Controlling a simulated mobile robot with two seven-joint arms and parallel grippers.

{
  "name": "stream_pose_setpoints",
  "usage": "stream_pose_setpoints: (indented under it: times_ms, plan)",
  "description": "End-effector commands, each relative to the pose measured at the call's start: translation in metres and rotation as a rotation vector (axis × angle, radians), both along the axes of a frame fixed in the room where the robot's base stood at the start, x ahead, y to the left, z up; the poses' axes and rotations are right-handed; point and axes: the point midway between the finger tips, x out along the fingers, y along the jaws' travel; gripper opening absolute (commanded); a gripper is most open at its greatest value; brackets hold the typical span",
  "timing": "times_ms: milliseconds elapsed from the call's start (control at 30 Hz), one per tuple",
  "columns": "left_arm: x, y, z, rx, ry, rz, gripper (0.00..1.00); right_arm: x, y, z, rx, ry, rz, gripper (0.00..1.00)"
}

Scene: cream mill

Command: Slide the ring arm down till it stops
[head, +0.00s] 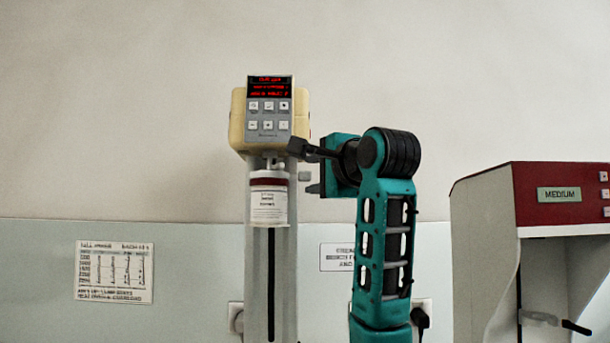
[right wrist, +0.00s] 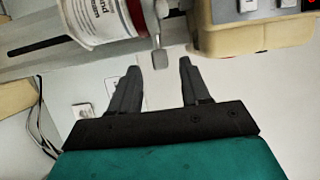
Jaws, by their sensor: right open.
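The cream mill has a cream-coloured head (head: 237,122) with a red display, on a pale column with a dark vertical slot. A white tub (head: 268,205) with a dark red band sits right under the head; it also shows in the right wrist view (right wrist: 95,22). The ring arm appears as a grey rim and tab (head: 304,176) beside the tub's top, and its tab (right wrist: 159,58) also shows in the right wrist view. My right gripper (right wrist: 160,70) is open, its fingertips on either side of the tab's end, with gaps. My left gripper is out of view.
A red-topped cabinet marked MEDIUM (head: 482,260) stands at the right. A printed chart (head: 114,271) and a sign (head: 336,257) are on the wall. Sockets and a plug (head: 420,318) are low behind my right arm. The space left of the column looks clear.

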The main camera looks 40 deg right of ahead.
Motion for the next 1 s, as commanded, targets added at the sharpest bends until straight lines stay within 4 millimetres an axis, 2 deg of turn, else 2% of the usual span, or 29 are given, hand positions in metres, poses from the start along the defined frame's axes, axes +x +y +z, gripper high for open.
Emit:
stream_pose_setpoints:
  times_ms: [100, 300, 700, 1000]
  plan:
    - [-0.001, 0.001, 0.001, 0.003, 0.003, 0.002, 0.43, 0.022, -0.007, 0.0, 0.0, 0.004, 0.0, 0.47]
    - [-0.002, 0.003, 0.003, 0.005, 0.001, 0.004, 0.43, 0.044, -0.014, 0.0, 0.0, 0.002, 0.0, 0.47]
    - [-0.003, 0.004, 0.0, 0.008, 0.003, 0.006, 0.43, 0.05, -0.016, 0.0, -0.001, 0.0, 0.0, 0.46]
    - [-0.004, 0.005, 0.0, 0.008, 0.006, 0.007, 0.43, 0.05, -0.016, 0.0, -0.001, -0.001, 0.0, 0.17]
